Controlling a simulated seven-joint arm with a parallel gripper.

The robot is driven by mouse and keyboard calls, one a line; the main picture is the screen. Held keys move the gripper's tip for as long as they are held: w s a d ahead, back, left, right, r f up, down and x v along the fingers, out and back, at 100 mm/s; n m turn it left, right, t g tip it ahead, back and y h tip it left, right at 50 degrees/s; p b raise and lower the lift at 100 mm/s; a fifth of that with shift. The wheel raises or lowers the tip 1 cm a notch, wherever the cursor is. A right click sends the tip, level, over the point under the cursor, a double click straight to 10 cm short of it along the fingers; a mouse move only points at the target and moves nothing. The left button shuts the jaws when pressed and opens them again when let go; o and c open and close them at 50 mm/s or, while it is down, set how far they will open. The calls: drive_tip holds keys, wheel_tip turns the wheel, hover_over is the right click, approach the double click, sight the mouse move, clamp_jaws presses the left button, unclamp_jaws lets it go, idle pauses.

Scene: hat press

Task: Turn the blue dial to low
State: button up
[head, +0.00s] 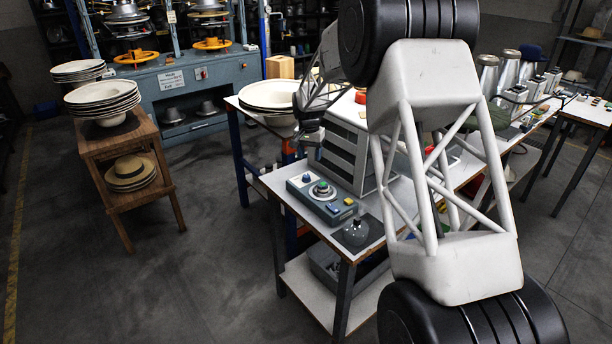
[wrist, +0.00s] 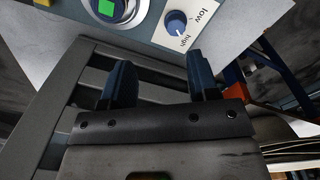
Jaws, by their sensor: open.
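The blue dial (wrist: 176,22) sits on a white plate marked "low" and "high" at the top of the wrist view. In the head view the dial (head: 307,177) is on the left part of the grey-blue control box (head: 338,212). My gripper (wrist: 158,70) is open and empty, its two dark fingers apart. The dial lies beyond the fingertips, nearer the right finger, and is not between them. In the head view my gripper (head: 309,137) is above and behind the box, partly hidden by my arm.
A green button (head: 322,187) is beside the dial. A slatted grey cabinet (head: 342,158) stands close behind the box. White hat stacks (head: 268,95) are at the back left.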

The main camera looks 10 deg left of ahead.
sight(306, 176)
drive_tip(key=shift+w+a+f, duration=0.4)
drive_tip(key=shift+a+f, duration=0.1)
drive_tip(key=shift+f, duration=0.1)
drive_tip(key=shift+w+a+f, duration=0.4)
drive_tip(key=shift+a+f, duration=0.1)
drive_tip(key=shift+f, duration=0.1)
drive_tip(key=shift+f, duration=0.15)
drive_tip(key=shift+d+f, duration=0.2)
drive_tip(key=shift+f, duration=3.6)
drive_tip(key=c, duration=0.9)
